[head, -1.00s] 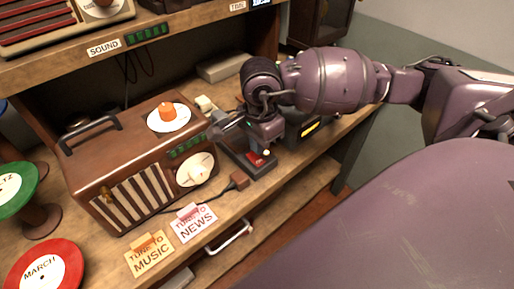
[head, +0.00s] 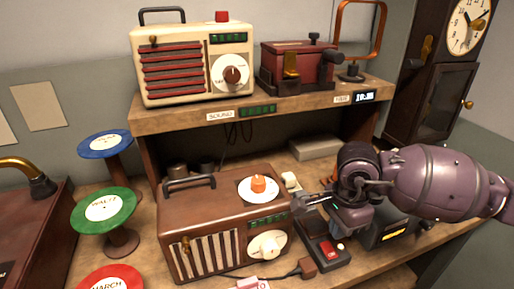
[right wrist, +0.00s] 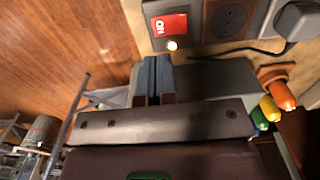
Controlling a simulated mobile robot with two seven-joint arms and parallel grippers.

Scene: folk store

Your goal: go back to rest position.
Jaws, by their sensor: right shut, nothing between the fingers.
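My right gripper (head: 328,207) is over the power strip (head: 338,262) beside the brown radio. In the right wrist view its fingers (right wrist: 157,75) are together with nothing between them. They are just short of the red switch (right wrist: 168,24), which is marked ON and has a small lit lamp by it. The red switch also shows in the head view (head: 327,249). My left gripper is not in view.
The brown radio (head: 215,215) stands left of my right gripper, and a dark box with a yellow display (head: 394,235) stands to its right. A shelf (head: 190,117) with a cream radio (head: 168,62) is above. Green (head: 104,206) and blue (head: 104,144) discs stand at left.

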